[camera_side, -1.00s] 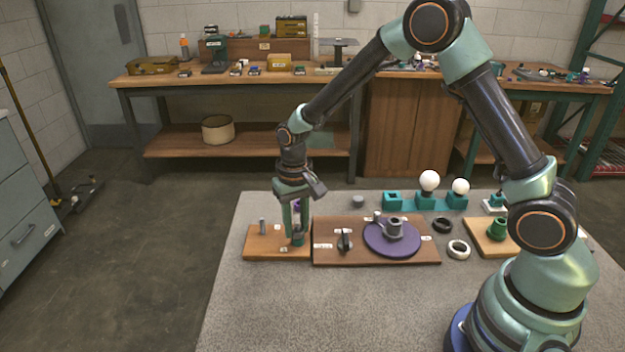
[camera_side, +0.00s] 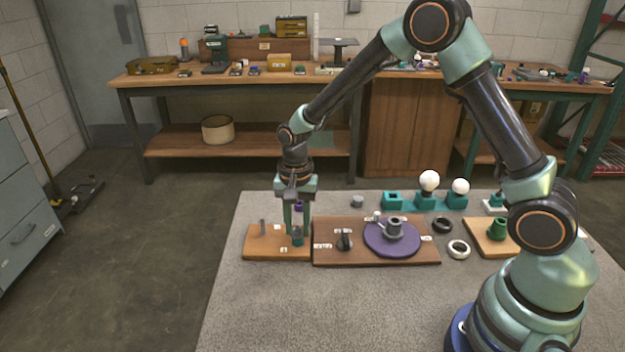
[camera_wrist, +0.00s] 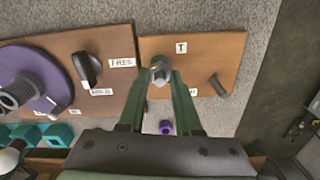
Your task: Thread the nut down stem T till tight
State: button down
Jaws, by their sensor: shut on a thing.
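In the wrist view the two green fingers meet at a grey, faceted end (camera_wrist: 160,72), just below the "T" label. Stem T is mostly hidden by the fingers and nut, so how far down the nut sits cannot be told. A purple piece (camera_wrist: 166,127) shows between the fingers, nearer the palm in the wrist view.
A bare grey peg (camera_wrist: 219,86) stands on the same board (camera_side: 262,241). To the right, a brown board (camera_side: 330,256) carries a black knob (camera_side: 344,240) and a purple disc (camera_side: 385,245). Bulbs in teal holders (camera_side: 425,200) stand behind. The grey table in front is clear.

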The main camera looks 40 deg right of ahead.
jog(key=m, duration=0.4)
jog(key=shift+m, duration=1.1)
jog(key=m, duration=0.3)
jog(key=c, duration=0.9)
grip_release()
jog(key=shift+m, duration=0.5)
jog(key=o, duration=0.4)
jog(key=shift+s, duration=0.1)
